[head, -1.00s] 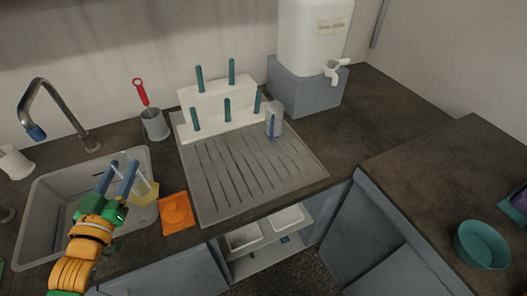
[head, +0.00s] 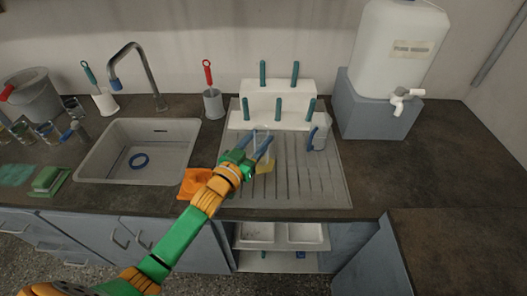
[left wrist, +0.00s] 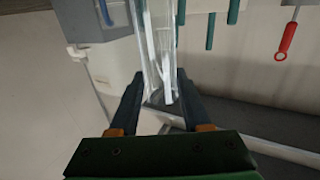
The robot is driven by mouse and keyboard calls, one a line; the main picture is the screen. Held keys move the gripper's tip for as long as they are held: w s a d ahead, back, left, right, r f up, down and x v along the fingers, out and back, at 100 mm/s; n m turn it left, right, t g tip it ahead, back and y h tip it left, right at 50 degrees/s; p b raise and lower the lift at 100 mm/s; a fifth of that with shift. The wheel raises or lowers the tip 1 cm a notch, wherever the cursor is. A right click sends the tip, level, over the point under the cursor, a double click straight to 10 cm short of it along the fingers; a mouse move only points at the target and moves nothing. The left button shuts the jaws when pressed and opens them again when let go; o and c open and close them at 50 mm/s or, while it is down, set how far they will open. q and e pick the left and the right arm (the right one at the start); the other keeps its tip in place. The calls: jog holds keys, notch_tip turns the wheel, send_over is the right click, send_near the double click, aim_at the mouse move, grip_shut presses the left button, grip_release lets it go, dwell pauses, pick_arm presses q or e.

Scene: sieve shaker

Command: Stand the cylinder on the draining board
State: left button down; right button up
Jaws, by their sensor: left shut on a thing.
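In the left wrist view the clear tube stands between my two fingers. My right gripper is not in view.
A white stepped rack (head: 250,88) with teal pegs stands at the board's back. A clear vessel with a blue stripe (head: 319,133) is at the board's back right. An orange item (head: 192,184) lies left of the board, beside the sink (head: 95,165). The board's front right is clear.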

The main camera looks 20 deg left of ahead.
pick_arm(q)
jog(key=shift+w+d+f, duration=0.1)
jog(key=shift+w+f, duration=0.1)
jog(key=shift+f, duration=0.55)
jog(key=shift+w+d+f, duration=0.1)
jog(key=shift+w+f, duration=0.05)
jog(key=shift+f, duration=0.65)
jog(key=shift+w+f, duration=0.2)
jog(key=shift+f, duration=0.55)
jog(key=shift+c, duration=1.8)
grip_release()
jog(key=shift+f+b, duration=0.1)
jog(key=shift+b, duration=0.2)
jog(key=v, duration=1.2)
jog(key=shift+p, duration=0.35)
jog(key=shift+s, duration=0.15)
